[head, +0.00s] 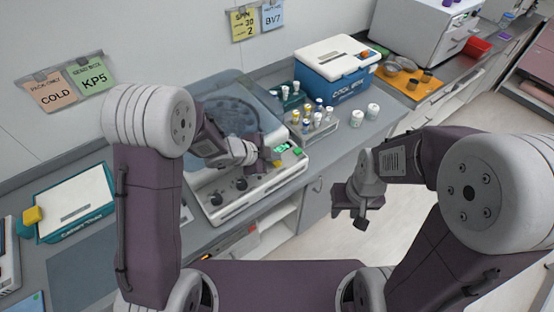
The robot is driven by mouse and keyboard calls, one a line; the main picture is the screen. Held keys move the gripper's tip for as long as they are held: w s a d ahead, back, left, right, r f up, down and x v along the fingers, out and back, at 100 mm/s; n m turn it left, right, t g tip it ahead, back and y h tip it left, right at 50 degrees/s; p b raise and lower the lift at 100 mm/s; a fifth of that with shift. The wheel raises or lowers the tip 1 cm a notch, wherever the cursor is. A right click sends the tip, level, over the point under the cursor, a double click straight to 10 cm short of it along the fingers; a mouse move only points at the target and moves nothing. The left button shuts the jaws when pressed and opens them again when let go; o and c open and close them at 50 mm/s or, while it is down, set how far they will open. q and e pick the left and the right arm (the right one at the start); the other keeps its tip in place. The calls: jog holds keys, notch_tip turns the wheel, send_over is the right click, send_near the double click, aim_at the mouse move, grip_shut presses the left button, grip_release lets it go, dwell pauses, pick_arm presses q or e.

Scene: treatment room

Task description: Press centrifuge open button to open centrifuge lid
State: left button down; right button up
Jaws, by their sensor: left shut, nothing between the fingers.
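The centrifuge (213,207) stands on the counter against the wall, a pale box with a bluish see-through lid (240,88). The lid looks down over a dark round shape, partly hidden by my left arm. My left gripper (272,157) is shut and empty, over the panel close to the green display. I cannot tell whether it touches the panel, nor which control is the open button. My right gripper (351,207) hangs over the floor in front of the counter, clear of the centrifuge.
A rack (322,133) with several capped vials stands right of the centrifuge, with two white jars (373,111) beside it. Behind are a blue cooler (333,88) and an orange mat (421,90). A teal-edged box (75,207) is at left. Floor in front is free.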

aim_at(274, 164)
pick_arm(q)
jog(key=shift+r, duration=0.15)
notch_tip(274, 164, up, 5)
jog(key=p, duration=0.5)
dwell(0.4)
dwell(0.4)
